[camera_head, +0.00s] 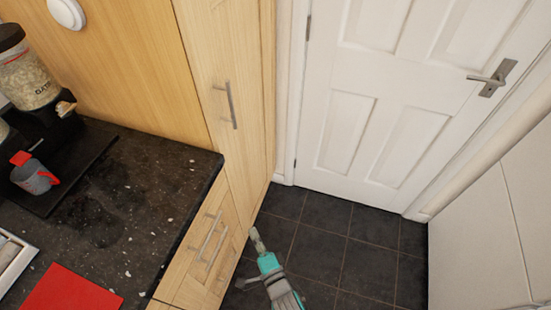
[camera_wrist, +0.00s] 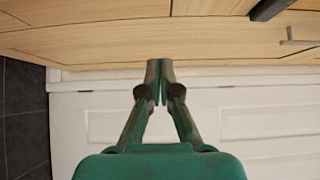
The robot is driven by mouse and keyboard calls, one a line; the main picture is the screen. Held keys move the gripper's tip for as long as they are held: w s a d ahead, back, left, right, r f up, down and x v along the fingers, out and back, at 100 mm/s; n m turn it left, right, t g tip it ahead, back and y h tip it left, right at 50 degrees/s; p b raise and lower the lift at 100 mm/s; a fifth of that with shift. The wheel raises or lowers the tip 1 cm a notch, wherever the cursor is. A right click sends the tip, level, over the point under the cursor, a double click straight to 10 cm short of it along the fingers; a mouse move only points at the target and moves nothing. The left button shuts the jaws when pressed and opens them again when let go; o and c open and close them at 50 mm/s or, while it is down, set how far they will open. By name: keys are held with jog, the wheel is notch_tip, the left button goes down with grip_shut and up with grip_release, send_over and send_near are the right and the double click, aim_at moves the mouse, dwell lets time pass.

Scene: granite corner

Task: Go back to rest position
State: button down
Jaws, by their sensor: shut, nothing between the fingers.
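My gripper (camera_head: 257,238) shows at the bottom middle of the head view, over the dark tiled floor and close to the wooden drawer front (camera_head: 205,245). In the wrist view my gripper (camera_wrist: 160,70) has its two fingers together, with nothing between them. The wrist view shows the fingertips in front of wooden cabinet fronts and a white panelled surface. I cannot tell whether the fingertips touch the cabinet.
A dark granite worktop (camera_head: 150,190) is at left, with a dispenser (camera_head: 32,80), a grey and red cup (camera_head: 35,175) and a red mat (camera_head: 70,290). A tall wooden cabinet (camera_head: 215,60) stands beside a shut white door (camera_head: 385,100). Tiled floor (camera_head: 340,250) is clear.

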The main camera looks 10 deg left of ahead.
jog(key=s+d+r+n+t+h, duration=0.1)
jog(key=s+d+h, duration=0.1)
jog(key=s+d, duration=0.35)
jog(key=s+d+r+n+h, duration=0.1)
jog(key=s+d+n+h, duration=0.15)
jog(key=d, duration=0.65)
jog(key=s+d+r+n+t+h, duration=0.1)
jog(key=s+d, duration=0.4)
jog(key=d, duration=0.3)
jog(key=s+d+r+n+h, duration=0.2)
jog(key=s+d+r+h, duration=0.1)
jog(key=s+d+r, duration=0.2)
jog(key=s+d+r+n+g+h, duration=0.1)
jog(key=s+d+r+n+h, duration=0.2)
jog(key=s+r, duration=0.7)
jog(key=shift+s+d+r, duration=0.3)
jog(key=shift+d+r, duration=0.05)
jog(key=shift+d, duration=0.9)
jog(key=shift+n, duration=0.25)
